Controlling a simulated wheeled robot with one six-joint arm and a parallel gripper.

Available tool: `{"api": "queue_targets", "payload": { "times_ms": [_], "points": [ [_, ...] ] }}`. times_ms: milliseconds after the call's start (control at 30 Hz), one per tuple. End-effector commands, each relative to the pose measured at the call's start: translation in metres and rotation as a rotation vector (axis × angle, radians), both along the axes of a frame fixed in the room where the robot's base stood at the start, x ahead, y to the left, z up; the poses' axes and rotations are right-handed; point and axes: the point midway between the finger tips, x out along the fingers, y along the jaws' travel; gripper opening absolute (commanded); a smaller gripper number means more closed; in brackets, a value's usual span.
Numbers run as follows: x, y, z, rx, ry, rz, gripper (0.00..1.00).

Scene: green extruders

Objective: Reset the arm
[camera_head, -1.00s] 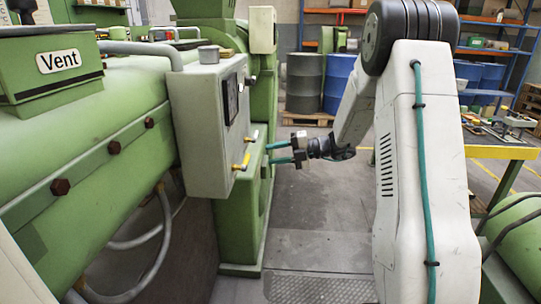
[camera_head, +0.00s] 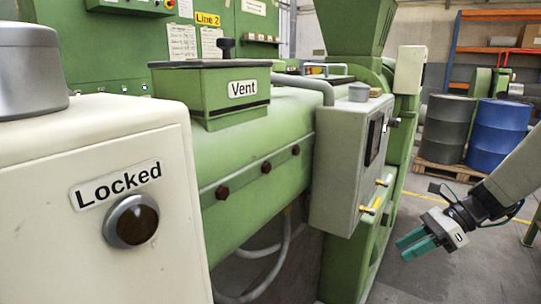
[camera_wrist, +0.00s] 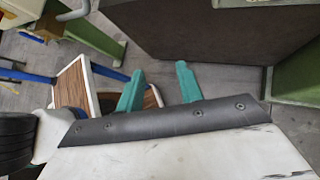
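My gripper (camera_head: 418,245) is at the right in the head view, with my arm reaching in from the right edge. Its two teal fingers point left and slightly down, over the grey floor. It is clear of the control box (camera_head: 340,168) on the green extruder (camera_head: 240,158). In the wrist view the fingers of my gripper (camera_wrist: 160,72) stand apart with nothing between them. Most of my arm is out of the head view.
A white housing marked Locked (camera_head: 115,205), with a dark round lamp, fills the near left. A green Vent box (camera_head: 215,95) sits on the extruder. Grey (camera_head: 445,130) and blue (camera_head: 497,133) drums stand behind. Floor around my gripper is clear.

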Motion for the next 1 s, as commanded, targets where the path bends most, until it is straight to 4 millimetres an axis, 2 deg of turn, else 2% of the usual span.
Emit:
{"api": "queue_targets", "payload": {
  "times_ms": [33, 200, 500, 600, 733, 1000],
  "points": [
    [-0.021, 0.011, 0.010, -0.069, -0.091, 0.143, 0.37],
    [-0.086, 0.031, 0.029, -0.260, -0.358, 0.640, 0.37],
    [-0.177, 0.039, 0.057, -0.505, -0.661, 1.384, 0.37],
    [-0.199, 0.039, 0.065, -0.582, -0.720, 1.562, 0.37],
    [-0.220, 0.041, 0.074, -0.682, -0.768, 1.679, 0.37],
    [-0.233, 0.055, 0.092, -0.770, -0.873, 1.733, 0.37]
  ]
}}
